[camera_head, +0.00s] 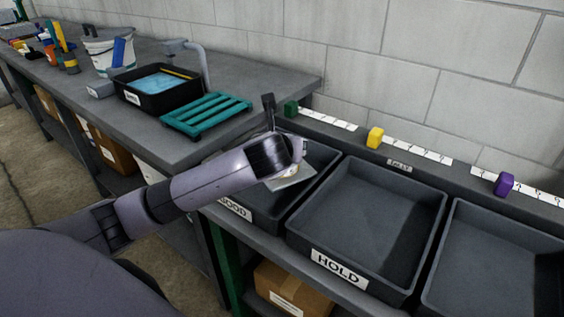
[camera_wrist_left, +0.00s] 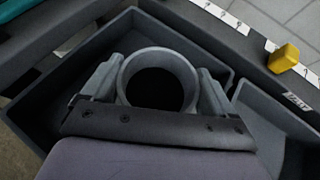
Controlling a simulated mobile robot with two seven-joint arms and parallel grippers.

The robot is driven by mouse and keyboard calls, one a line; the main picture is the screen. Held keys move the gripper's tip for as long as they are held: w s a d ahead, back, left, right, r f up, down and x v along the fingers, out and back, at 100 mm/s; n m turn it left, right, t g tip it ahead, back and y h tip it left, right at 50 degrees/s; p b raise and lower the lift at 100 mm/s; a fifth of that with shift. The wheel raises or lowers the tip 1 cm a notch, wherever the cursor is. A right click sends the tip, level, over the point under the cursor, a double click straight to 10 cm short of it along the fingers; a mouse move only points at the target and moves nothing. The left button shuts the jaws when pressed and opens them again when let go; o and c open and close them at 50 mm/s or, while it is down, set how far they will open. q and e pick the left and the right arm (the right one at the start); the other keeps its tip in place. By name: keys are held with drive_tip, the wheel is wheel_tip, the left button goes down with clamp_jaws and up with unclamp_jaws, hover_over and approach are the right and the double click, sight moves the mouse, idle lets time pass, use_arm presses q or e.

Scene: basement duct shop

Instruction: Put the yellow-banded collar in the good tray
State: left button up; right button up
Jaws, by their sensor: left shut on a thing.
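My left gripper (camera_head: 289,181) is over the tray labelled GOOD (camera_head: 262,215) in the head view, with its arm covering much of that tray. In the left wrist view my left gripper (camera_wrist_left: 158,84) is shut on a round grey collar (camera_wrist_left: 188,76), one finger on each side of its ring. The collar's open bore faces the camera, and no yellow band shows from this side. The tray's walls (camera_wrist_left: 50,95) surround the collar in that view. Whether the collar touches the tray floor is hidden. My right gripper is not in view.
The empty HOLD tray (camera_head: 365,262) and another empty tray (camera_head: 495,265) stand to the right. Green (camera_head: 291,109), yellow (camera_head: 375,138) and purple (camera_head: 503,184) blocks sit on the back ledge. A teal rack (camera_head: 207,114) and black water basin (camera_head: 157,90) stand on the left bench.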

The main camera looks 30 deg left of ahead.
use_arm(q)
wheel_tip(320, 180, down, 4)
drive_tip(key=shift+f+b, duration=0.15)
drive_tip(key=shift+b, duration=0.25)
drive_tip(key=o, duration=1.3)
drive_tip(key=shift+f, duration=0.1)
